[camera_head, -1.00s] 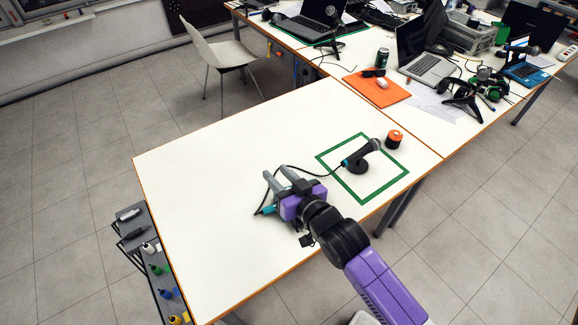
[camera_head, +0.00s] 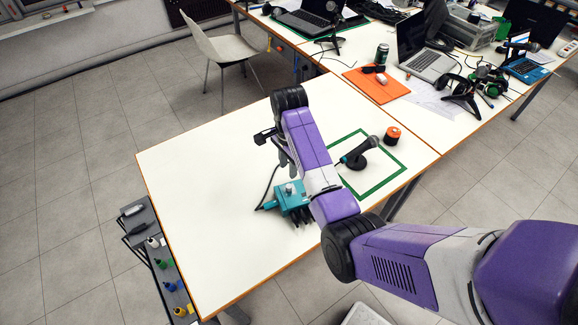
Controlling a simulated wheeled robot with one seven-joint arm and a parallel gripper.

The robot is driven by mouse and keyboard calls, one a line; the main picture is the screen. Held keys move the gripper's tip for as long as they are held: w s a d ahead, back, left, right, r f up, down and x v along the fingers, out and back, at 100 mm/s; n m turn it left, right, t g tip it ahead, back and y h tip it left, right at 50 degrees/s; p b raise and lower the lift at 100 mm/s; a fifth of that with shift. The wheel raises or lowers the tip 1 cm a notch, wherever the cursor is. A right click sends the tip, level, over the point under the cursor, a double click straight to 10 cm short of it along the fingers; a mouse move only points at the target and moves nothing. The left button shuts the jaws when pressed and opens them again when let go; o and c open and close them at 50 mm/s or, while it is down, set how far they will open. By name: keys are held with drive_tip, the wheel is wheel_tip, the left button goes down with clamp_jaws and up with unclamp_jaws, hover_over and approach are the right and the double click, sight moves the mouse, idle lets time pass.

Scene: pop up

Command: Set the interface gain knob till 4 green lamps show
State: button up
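The interface is a small teal box (camera_head: 284,201) on the white table, with a light grey knob (camera_head: 290,187) on top. Part of its right side is hidden by my arm. No lit green lamps can be made out at this size. A dark cable runs from the box, and a black microphone (camera_head: 362,152) stands on a round base inside a green taped square. My gripper (camera_head: 284,158) is above the table, just behind the box in the picture and apart from the knob. Its fingers are mostly hidden behind my purple arm, so their opening cannot be seen.
An orange and black round item (camera_head: 393,135) sits near the taped square. The white table (camera_head: 195,165) is clear on the left. A side rack (camera_head: 160,262) with small bottles is at its left edge. Laptops and headphones crowd the back table.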

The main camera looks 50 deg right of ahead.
sight(289, 186)
drive_tip(key=shift+m, duration=0.3)
drive_tip(key=f+b, duration=0.1)
drive_tip(key=f, duration=0.2)
drive_tip(key=f+b, duration=0.1)
drive_tip(key=f, duration=0.5)
drive_tip(key=shift+s+a+f+b, duration=0.15)
drive_tip(key=shift+s+f+b, duration=0.1)
drive_tip(key=shift+f+b, duration=0.15)
drive_tip(key=shift+r+p, duration=0.45)
drive_tip(key=c, duration=0.4)
clamp_jaws()
drive_tip(key=m, duration=1.5)
drive_tip(key=shift+m, duration=0.4)
drive_tip(key=m, duration=0.5)
drive_tip(key=shift+w+r, duration=0.1)
drive_tip(key=shift+m, duration=0.4)
